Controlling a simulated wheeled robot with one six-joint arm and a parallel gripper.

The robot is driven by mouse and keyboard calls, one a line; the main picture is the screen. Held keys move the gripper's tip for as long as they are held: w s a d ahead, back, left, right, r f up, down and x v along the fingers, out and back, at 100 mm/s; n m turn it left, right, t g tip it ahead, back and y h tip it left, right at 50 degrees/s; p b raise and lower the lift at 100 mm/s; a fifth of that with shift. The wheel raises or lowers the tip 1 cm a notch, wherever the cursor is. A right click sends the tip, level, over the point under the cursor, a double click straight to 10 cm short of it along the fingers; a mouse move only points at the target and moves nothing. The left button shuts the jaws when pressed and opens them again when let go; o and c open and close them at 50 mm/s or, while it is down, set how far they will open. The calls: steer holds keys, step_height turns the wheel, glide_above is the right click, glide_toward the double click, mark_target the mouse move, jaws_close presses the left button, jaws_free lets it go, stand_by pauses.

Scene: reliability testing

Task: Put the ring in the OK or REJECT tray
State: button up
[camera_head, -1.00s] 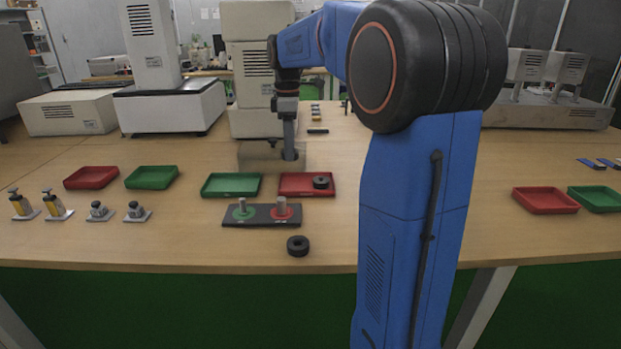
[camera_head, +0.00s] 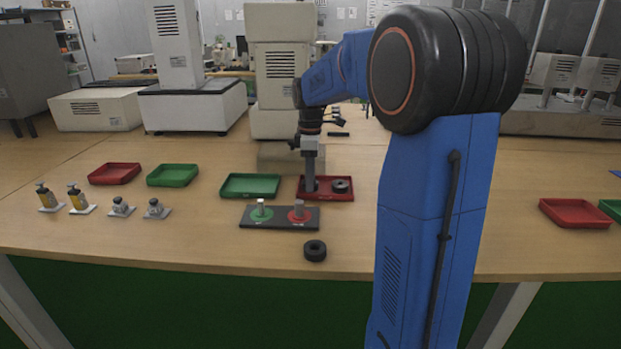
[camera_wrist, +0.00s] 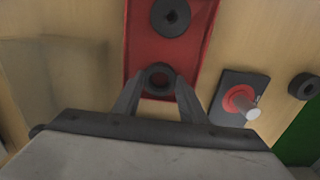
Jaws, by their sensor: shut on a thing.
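My gripper (camera_head: 312,188) reaches down into the left part of a red tray (camera_head: 327,197). Its fingers are shut on a black ring (camera_wrist: 160,67), which sits between the fingertips over the red tray floor in the wrist view. I cannot tell whether the ring touches the floor. A second black ring (camera_head: 341,186) lies in the same tray, to the right. A green tray (camera_head: 250,194) stands just left of the red tray. A third black ring (camera_head: 315,251) lies on the table near the front edge.
A dark gauge plate (camera_head: 280,222) with a green-ringed pin and a red-ringed pin stands in front of the trays. Bottles and small metal fixtures stand at the left. More red and green trays stand at left and right. A beige machine (camera_head: 282,75) rises behind.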

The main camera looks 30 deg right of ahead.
steer(key=o, duration=1)
steer(key=shift+f, duration=0.1)
step_height(320, 180, up, 12)
steer(key=shift+r, duration=0.15)
stand_by(0.5)
